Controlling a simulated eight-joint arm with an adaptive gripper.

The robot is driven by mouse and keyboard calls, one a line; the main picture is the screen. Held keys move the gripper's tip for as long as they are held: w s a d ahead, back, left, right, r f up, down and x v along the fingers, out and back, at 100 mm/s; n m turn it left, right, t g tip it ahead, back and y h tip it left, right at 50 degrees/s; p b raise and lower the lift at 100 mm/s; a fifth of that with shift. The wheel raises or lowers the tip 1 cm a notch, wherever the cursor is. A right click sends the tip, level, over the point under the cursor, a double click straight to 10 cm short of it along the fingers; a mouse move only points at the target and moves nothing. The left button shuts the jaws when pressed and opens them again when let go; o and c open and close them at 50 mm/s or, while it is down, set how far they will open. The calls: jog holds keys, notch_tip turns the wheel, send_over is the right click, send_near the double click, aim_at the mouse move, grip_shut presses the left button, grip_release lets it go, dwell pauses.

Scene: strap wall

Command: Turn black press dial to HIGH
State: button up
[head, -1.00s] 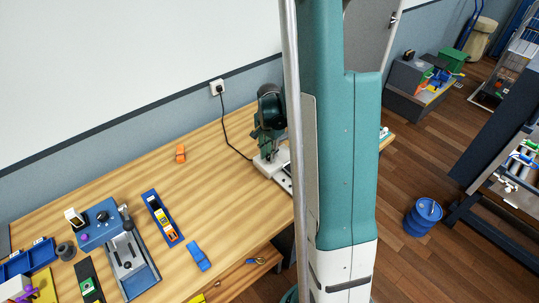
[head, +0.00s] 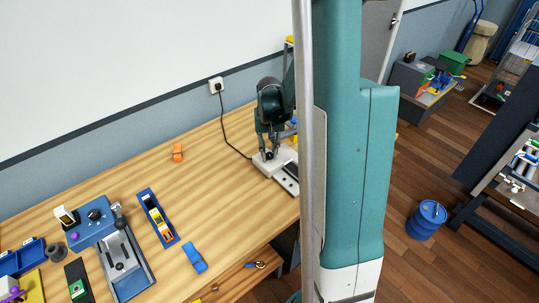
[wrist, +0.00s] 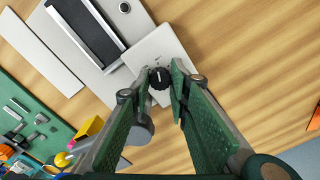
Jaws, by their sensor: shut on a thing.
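The press dial (wrist: 160,78) is a small black ridged knob with a pale mark on its top, on the end of a light grey press (wrist: 150,50). In the wrist view my gripper (wrist: 161,80) has its two green fingertips on either side of the dial, shut on it. In the head view my gripper (head: 268,154) points down at the pale press base (head: 262,168) at the table's right end. The dial cannot be made out there. I cannot read any HIGH mark.
The wooden table (head: 215,180) is mostly clear left of the press. A blue device (head: 90,235) with a black knob, a blue tray (head: 158,218), an orange piece (head: 177,152) and a blue piece (head: 194,258) lie farther left. A wall socket (head: 216,86) feeds a black cable.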

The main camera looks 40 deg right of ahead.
jog(key=n+b, duration=0.1)
jog(key=n, duration=0.2)
jog(key=shift+n, duration=0.4)
jog(key=shift+n+b, duration=0.55)
jog(key=shift+n, duration=1.15)
jog(key=o, duration=0.9)
jog(key=shift+m, duration=0.3)
